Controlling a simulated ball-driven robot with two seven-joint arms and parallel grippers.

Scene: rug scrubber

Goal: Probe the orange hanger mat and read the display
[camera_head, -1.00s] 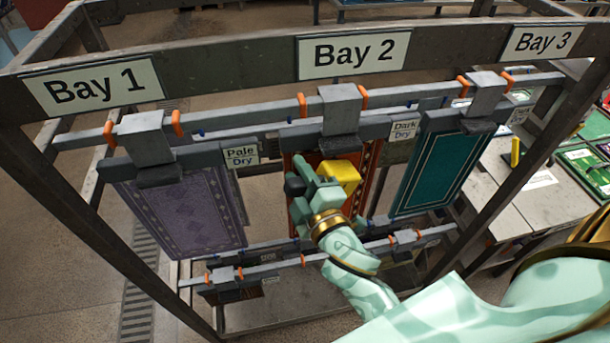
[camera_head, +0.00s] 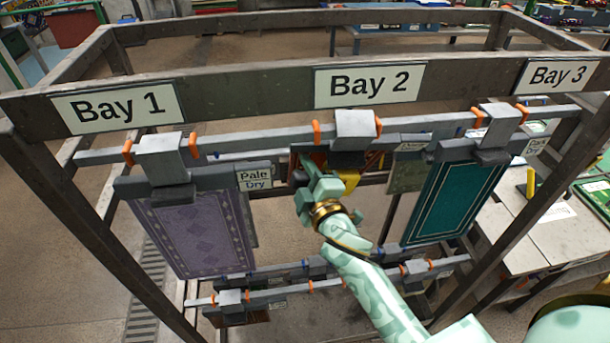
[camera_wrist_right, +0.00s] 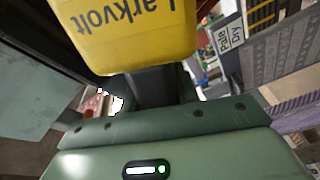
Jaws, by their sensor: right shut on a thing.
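My right gripper (camera_head: 326,186) is shut on a yellow meter (camera_head: 351,180) under the Bay 2 hanger. The meter fills the top of the right wrist view (camera_wrist_right: 125,30), with "Larkvolt" upside down on it. Its display face and probe tip do not show. The orange mat (camera_head: 373,161) shows only as a narrow reddish-orange strip under the Bay 2 clamp, behind my gripper. It looks tilted back, with floor visible below it. I cannot tell whether the meter touches it. My left gripper is not in view.
A purple mat (camera_head: 195,232) hangs in Bay 1 beside a "Pale Dry" label (camera_head: 254,177). A teal mat (camera_head: 455,203) hangs in Bay 3. The metal frame (camera_head: 240,92) surrounds them. A lower rail (camera_head: 330,285) crosses below. A bench (camera_head: 540,215) stands at right.

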